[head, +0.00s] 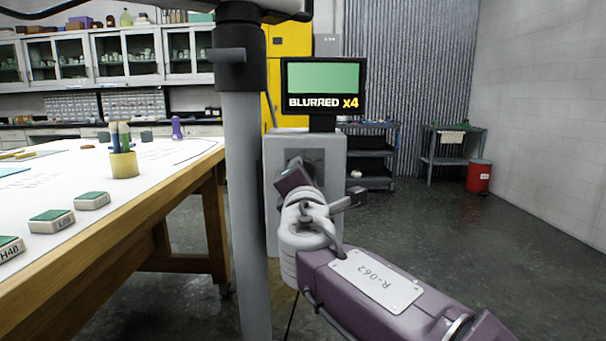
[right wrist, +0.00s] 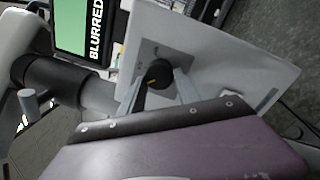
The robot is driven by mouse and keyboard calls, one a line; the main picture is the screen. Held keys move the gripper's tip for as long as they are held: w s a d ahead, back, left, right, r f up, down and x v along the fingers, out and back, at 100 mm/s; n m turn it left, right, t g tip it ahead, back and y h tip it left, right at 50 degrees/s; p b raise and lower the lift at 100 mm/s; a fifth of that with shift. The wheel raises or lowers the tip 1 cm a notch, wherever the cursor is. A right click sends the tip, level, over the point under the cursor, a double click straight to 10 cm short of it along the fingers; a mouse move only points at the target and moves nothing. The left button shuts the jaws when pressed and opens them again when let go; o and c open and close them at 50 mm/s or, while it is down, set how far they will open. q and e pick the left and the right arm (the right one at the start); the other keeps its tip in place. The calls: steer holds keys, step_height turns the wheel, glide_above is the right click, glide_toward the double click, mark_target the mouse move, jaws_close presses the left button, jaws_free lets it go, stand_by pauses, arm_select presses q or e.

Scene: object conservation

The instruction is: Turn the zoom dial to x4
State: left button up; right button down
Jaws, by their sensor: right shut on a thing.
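The zoom dial (right wrist: 158,74) is a round black knob with a yellow mark on a dark square plate (right wrist: 172,55), on the front of a grey box (head: 307,143). My right gripper (right wrist: 162,82) is shut on the dial, one finger on each side. In the head view my right gripper (head: 294,180) covers the dial, and its fingertips are hard to make out. A screen (head: 323,86) above the box reads "BLURRED x4" under a plain green field. The screen also shows in the right wrist view (right wrist: 77,25), partly cut off. My left gripper is not in view.
A thick grey post (head: 245,200) with a black collar (head: 240,55) stands left of the box. A long white-topped table (head: 150,165) lies to the left, bearing labelled blocks (head: 52,221) and a pen cup (head: 124,164). Open floor lies to the right, with a red bin (head: 479,176).

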steer(key=shift+n+p, duration=0.35)
steer(key=shift+n, duration=1.35)
steer(key=shift+f, duration=0.1)
steer(key=c, duration=0.9)
jaws_free()
steer(key=shift+o, duration=0.2)
steer(key=s, duration=0.9)
steer(key=shift+d+f, duration=0.25)
steer(key=shift+p, duration=0.3)
